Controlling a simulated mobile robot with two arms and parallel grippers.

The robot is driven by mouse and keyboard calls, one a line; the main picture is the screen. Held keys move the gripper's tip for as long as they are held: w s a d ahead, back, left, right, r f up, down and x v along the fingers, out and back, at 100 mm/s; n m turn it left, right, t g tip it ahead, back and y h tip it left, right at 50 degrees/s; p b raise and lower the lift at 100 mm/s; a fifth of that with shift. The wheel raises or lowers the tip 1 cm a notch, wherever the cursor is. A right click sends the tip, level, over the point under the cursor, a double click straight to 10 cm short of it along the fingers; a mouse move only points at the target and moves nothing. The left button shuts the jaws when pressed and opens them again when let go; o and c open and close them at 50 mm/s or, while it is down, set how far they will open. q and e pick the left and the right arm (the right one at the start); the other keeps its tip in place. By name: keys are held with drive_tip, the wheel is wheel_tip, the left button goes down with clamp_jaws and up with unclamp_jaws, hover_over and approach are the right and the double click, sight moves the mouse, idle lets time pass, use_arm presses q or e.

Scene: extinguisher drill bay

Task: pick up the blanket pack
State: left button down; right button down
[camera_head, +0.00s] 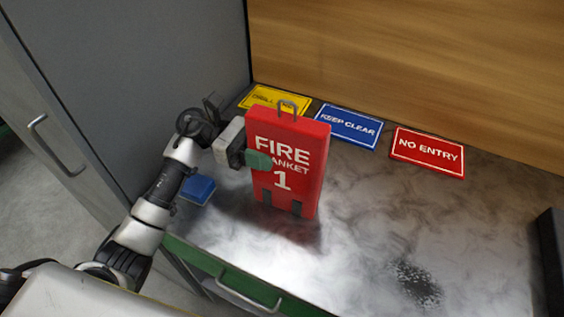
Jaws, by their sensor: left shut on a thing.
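The blanket pack (302,171) is a red upright slab with white lettering "FIRE BLANKET 1", a metal loop on top and two dark straps at its bottom. It is on or just above the grey worktop (362,230); I cannot tell whether its base touches. My left gripper (257,159) comes in from the left and is shut on the pack's left edge. A green fingertip lies across the front face and covers part of the word "BLANKET". The other finger is hidden. My right gripper is not in view.
Yellow (262,98), blue (348,126) and red "NO ENTRY" (428,152) signs lie along the wooden back wall (420,60). A small blue item (197,189) is under my left arm. A grey cabinet (130,80) bounds the left.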

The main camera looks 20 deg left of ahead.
sight(267, 136)
use_arm(q)
drive_tip(key=shift+r, duration=0.2)
drive_tip(key=shift+r+b, duration=0.3)
drive_tip(key=shift+r, duration=0.35)
wheel_tip(267, 136, up, 3)
drive_tip(key=shift+s+d+f+b, duration=0.1)
drive_tip(key=shift+d+f+b, duration=0.05)
drive_tip(key=shift+b, duration=0.3)
drive_tip(key=s+d+r+b, duration=0.1)
drive_tip(key=s+d+r, duration=0.3)
drive_tip(key=d, duration=0.6)
wheel_tip(267, 136, up, 3)
drive_tip(key=shift+d+f+b, duration=0.1)
drive_tip(key=shift+d+b, duration=0.15)
drive_tip(key=shift+b, duration=0.05)
drive_tip(key=shift+s, duration=0.15)
